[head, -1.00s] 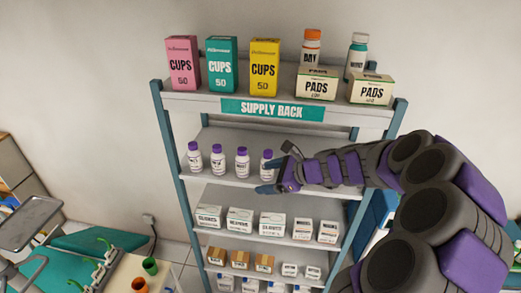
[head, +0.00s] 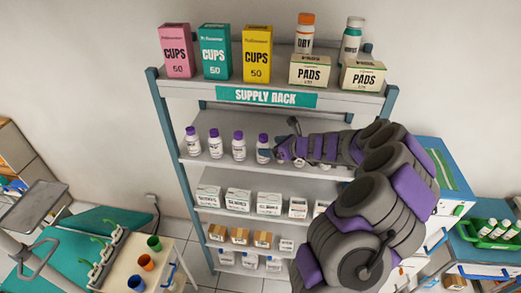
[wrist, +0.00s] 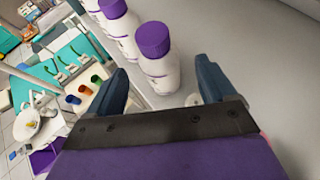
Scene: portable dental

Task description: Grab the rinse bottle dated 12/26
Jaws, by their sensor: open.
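Several white bottles with purple caps stand upright in a row on the rack's second shelf. In the head view they run from the leftmost bottle (head: 193,142) to the rightmost bottle (head: 263,149). Their date labels are too small to read. My gripper (head: 279,152) is at the right end of the row, close beside the rightmost bottle. In the wrist view my gripper (wrist: 165,92) is open, its two dark blue fingers apart. The nearest purple-capped bottle (wrist: 157,62) stands just ahead, between the finger directions. Whether a finger touches it I cannot tell.
The supply rack (head: 268,97) has blue posts and several shelves. Cups boxes (head: 215,52) and pads boxes (head: 311,71) stand on top. Small white boxes (head: 238,199) fill the shelf below. A cart with coloured cups (head: 147,262) stands at lower left.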

